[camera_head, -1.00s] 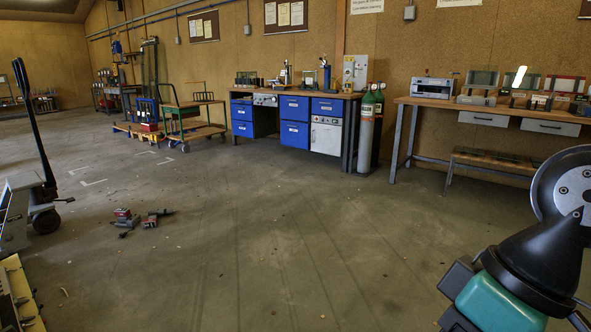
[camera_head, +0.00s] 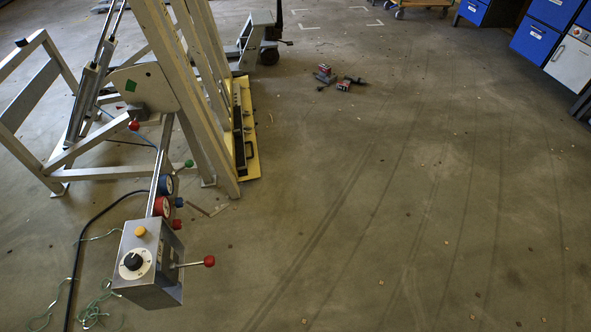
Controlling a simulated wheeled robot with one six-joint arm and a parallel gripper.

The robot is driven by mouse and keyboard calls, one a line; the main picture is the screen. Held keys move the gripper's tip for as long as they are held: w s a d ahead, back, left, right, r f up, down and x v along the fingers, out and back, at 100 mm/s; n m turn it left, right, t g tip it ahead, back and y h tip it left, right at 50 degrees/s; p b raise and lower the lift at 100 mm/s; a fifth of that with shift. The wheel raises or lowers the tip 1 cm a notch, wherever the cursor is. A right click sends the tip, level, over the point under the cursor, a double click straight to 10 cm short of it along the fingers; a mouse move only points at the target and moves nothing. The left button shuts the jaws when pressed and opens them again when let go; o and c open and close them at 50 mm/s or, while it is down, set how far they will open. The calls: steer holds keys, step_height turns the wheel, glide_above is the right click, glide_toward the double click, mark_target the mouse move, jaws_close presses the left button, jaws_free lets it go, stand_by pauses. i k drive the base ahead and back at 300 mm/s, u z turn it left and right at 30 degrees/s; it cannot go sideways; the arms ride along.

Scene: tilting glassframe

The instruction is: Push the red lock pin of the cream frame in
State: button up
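The cream frame (camera_head: 205,110) stands tilted at the upper left, its posts leaning. A small red ball knob (camera_head: 133,125) sits at its pivot plate (camera_head: 140,88). This looks like the lock pin, but how far it is in cannot be told. Another red ball (camera_head: 209,261) ends a lever on the grey control box (camera_head: 150,262) at the front. A red knob (camera_head: 177,224) and a green knob (camera_head: 189,163) sit by the gauges on the arm that carries the box. My gripper is not in view.
A black cable (camera_head: 85,240) and green string (camera_head: 98,305) lie on the floor at lower left. A pallet truck (camera_head: 257,45) and red-black power tools (camera_head: 337,80) are farther back. The floor (camera_head: 400,220) in the middle and right is mostly open.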

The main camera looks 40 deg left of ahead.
mark_target(134, 126)
steer(key=u, duration=2.2)
